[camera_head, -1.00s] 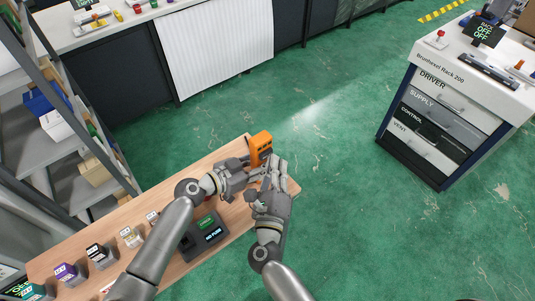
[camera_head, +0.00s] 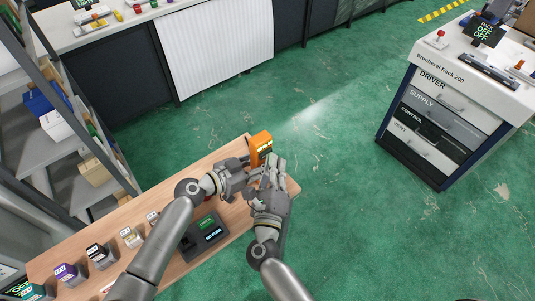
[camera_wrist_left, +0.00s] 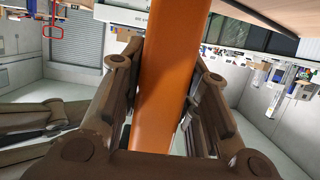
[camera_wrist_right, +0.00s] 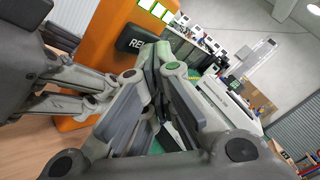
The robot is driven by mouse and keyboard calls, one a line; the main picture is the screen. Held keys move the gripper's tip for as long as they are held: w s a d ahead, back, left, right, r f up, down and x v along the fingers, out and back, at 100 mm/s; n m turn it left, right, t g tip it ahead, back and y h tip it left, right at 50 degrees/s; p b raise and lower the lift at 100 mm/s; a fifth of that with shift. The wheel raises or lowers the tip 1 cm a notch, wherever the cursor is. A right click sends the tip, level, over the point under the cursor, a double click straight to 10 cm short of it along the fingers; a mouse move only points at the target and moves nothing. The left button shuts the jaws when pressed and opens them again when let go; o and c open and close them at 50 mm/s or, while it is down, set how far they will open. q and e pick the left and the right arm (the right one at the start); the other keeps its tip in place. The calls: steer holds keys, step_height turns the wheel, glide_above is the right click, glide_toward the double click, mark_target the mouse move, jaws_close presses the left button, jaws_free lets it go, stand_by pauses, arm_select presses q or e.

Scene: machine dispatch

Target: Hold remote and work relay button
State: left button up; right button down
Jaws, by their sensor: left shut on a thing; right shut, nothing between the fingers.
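The orange remote (camera_head: 260,142) is upright above the far end of the wooden table in the head view. My left gripper (camera_head: 246,168) is shut on it, and its orange body (camera_wrist_left: 162,75) lies between the fingers in the left wrist view. My right gripper (camera_head: 271,163) is shut and empty, close to the remote's right side. In the right wrist view, its closed fingertips (camera_wrist_right: 155,54) are at a dark plate (camera_wrist_right: 128,40) with partly hidden lettering starting "REL". Pale lit squares show above that plate. The button itself is hidden, so contact cannot be told.
The wooden table (camera_head: 229,152) carries a dark device with a lit screen (camera_head: 203,236) and several small labelled boxes. A shelf (camera_head: 60,150) stands at left. A white-topped drawer cabinet (camera_head: 440,110) stands at right, with open green floor between.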

steer(key=shift+s+d, duration=0.45)
steer(key=shift+s, duration=0.25)
steer(key=s+d, duration=0.1)
steer(key=s, duration=0.1)
steer(key=s+d, duration=0.2)
stand_by(0.3)
stand_by(0.4)
arm_select(q)
steer(key=o, duration=1.2)
